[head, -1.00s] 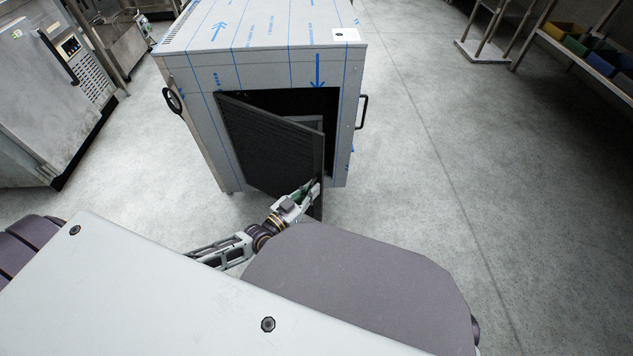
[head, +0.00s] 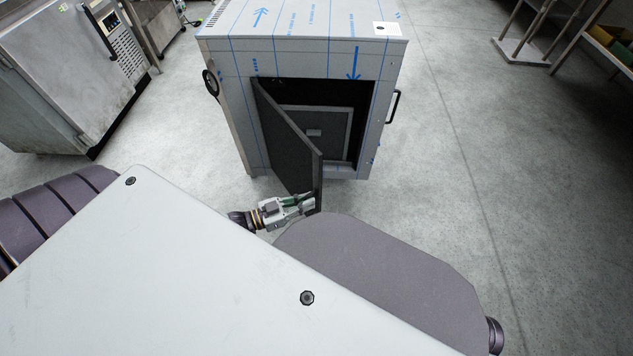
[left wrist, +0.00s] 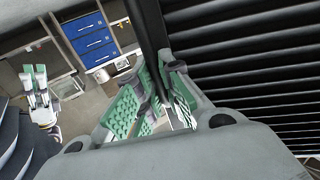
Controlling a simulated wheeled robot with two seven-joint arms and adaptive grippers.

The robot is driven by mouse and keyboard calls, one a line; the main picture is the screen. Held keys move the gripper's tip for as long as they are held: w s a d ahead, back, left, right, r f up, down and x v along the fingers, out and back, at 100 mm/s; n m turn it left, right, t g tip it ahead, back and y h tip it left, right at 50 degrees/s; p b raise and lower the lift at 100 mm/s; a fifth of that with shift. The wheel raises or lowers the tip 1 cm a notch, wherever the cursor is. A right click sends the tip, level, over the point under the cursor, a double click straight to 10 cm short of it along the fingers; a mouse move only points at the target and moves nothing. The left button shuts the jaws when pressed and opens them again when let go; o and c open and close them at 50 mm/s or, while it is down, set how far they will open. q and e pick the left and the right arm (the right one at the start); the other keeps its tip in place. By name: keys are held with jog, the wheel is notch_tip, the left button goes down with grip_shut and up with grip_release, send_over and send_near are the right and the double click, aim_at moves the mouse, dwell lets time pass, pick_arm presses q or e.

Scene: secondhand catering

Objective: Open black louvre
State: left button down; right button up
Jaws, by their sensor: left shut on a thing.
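The black louvre (head: 286,140) is a dark slatted door on the front of a steel cabinet (head: 226,110). It is swung partly open, hinged at its left side, and the dark interior with a grey framed panel (head: 314,132) shows behind it. My left gripper (head: 312,203) is at the louvre's free edge, low down, and is shut on it. In the left wrist view the green-padded fingers (left wrist: 155,98) are around the louvre's dark edge, with the slats (left wrist: 255,60) at the right. In that view another gripper (left wrist: 38,88), my right one, stands apart at the left, with its fingers seemingly spaced.
The cabinet has side handles (head: 393,107). A steel appliance (head: 60,75) stands at the left. A rack with bins (head: 612,45) is at the upper right. The floor (head: 460,150) to the right of the cabinet is clear.

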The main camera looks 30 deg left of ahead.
pick_arm(q)
jog(key=s+a+m+g+h, duration=0.6)
jog(key=s+a+g, duration=0.1)
jog(key=s+a, duration=0.6)
jog(key=shift+s+a+r+m+g, duration=0.3)
jog(key=shift+a+g, duration=0.1)
jog(key=shift+a, duration=0.85)
pick_arm(e)
jog(key=shift+s+d+f, duration=0.15)
jog(key=shift+s+f, duration=0.1)
jog(key=shift+f, duration=0.05)
pick_arm(q)
jog(key=shift+w, duration=0.1)
pick_arm(e)
jog(key=shift+r, duration=0.1)
pick_arm(q)
jog(key=c, duration=1.6)
grip_release()
jog(key=shift+o, duration=0.2)
jog(key=shift+f, duration=0.1)
jog(key=shift+s+a+f, duration=0.1)
jog(key=shift+s+a, duration=0.05)
jog(key=shift+s, duration=0.05)
